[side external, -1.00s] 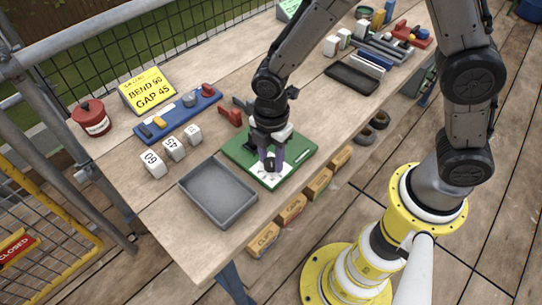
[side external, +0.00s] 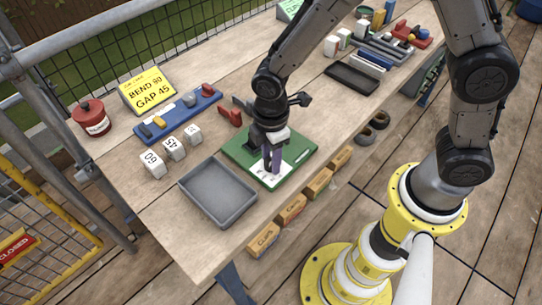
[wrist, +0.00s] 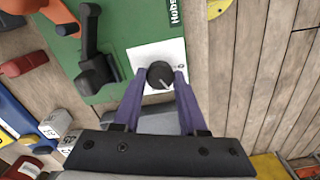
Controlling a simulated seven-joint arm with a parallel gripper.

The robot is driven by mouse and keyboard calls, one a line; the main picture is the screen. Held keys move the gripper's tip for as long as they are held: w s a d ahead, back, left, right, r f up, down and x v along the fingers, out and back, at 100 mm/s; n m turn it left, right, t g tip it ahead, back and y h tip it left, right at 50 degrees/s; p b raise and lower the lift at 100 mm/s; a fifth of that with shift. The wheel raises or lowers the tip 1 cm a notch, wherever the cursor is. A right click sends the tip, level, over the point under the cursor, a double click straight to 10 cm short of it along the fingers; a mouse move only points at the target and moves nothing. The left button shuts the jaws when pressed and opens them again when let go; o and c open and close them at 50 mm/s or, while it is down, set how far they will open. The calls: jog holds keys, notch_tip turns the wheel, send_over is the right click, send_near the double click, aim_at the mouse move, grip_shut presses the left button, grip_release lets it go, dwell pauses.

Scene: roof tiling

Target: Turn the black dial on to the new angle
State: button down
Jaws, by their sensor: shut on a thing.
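The black dial (wrist: 160,75) sits on a white card (wrist: 150,52) on the green board (side external: 297,146). In the wrist view a pale line on the dial points toward the lower right. My gripper (wrist: 163,80) has its two purple fingers on either side of the dial, shut on it. In the side view my gripper (side external: 272,170) points straight down onto the card, and its fingers hide the dial. Most marks on the card are too small or covered to read.
A black lever (wrist: 92,50) stands on the board close by my fingers. A grey tray (side external: 217,192) lies left of the board. White numbered blocks (side external: 174,148) and a blue rack (side external: 178,115) stand behind.

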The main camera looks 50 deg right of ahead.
jog(key=m, duration=0.5)
jog(key=shift+m, duration=0.3)
jog(key=m, duration=0.5)
jog(key=shift+r+m, duration=0.1)
jog(key=shift+m, duration=0.2)
jog(key=shift+c, duration=2.2)
grip_release()
notch_tip(320, 180, up, 14)
